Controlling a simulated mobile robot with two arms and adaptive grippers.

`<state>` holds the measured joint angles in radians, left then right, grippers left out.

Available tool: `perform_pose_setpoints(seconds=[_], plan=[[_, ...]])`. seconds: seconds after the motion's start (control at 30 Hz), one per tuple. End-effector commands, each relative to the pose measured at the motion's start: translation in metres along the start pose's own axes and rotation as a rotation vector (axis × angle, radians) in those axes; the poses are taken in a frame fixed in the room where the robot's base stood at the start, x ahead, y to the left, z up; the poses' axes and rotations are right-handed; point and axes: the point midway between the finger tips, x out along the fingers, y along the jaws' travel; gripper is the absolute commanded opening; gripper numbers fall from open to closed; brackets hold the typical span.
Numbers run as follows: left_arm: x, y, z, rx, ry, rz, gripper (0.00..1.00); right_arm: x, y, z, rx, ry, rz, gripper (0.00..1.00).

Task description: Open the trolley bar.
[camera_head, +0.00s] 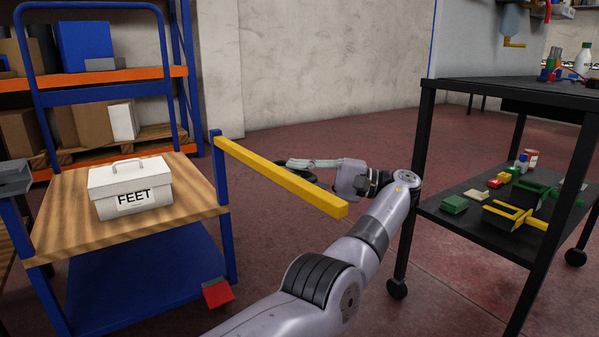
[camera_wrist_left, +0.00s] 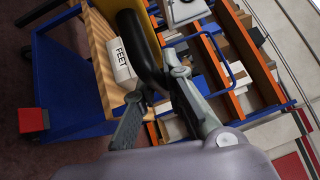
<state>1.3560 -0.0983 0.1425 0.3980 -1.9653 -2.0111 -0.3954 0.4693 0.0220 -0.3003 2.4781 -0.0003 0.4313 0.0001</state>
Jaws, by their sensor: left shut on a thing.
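The yellow trolley bar (camera_head: 275,177) is joined at its far end to a blue corner post of the trolley (camera_head: 222,190). Its near end sticks out past the trolley's side over the floor. In the left wrist view the yellow bar (camera_wrist_left: 132,10) shows at the top with a black curved handle (camera_wrist_left: 147,55) on it. My left gripper (camera_head: 305,167) is behind the bar, partly hidden by it. In the wrist view the left gripper (camera_wrist_left: 156,82) has its fingers on either side of the black handle, shut on it. My right gripper is not in view.
A white box marked FEET (camera_head: 130,189) stands on the trolley's wooden top (camera_head: 70,215). A shelf rack (camera_head: 130,75) with boxes stands behind. A black wheeled table (camera_head: 475,88) with small parts on its lower shelf stands close right of my arm. Open floor lies behind the bar.

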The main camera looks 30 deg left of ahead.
Motion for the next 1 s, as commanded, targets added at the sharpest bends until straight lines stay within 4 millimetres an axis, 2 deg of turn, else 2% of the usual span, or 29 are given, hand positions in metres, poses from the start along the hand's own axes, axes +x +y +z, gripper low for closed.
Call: perform_pose_setpoints(seconds=[0.07, 0.1, 0.37, 0.83, 1.0], plan=[[0.0002, 0.0015, -0.0006, 0.005, 0.001, 0.003, 0.00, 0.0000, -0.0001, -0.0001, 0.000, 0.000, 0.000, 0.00], [0.0002, 0.0015, -0.0006, 0.005, 0.001, 0.003, 0.13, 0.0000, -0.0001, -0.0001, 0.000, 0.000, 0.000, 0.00], [0.0002, 0.0007, -0.0004, 0.002, 0.001, 0.001, 0.30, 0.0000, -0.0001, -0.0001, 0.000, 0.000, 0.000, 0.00], [0.0001, -0.0001, -0.0001, 0.000, 0.001, 0.000, 0.31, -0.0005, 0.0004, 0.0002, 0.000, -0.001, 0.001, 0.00], [-0.0002, -0.0011, 0.0002, 0.000, 0.010, -0.002, 0.31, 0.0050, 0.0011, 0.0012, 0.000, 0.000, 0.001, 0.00]])
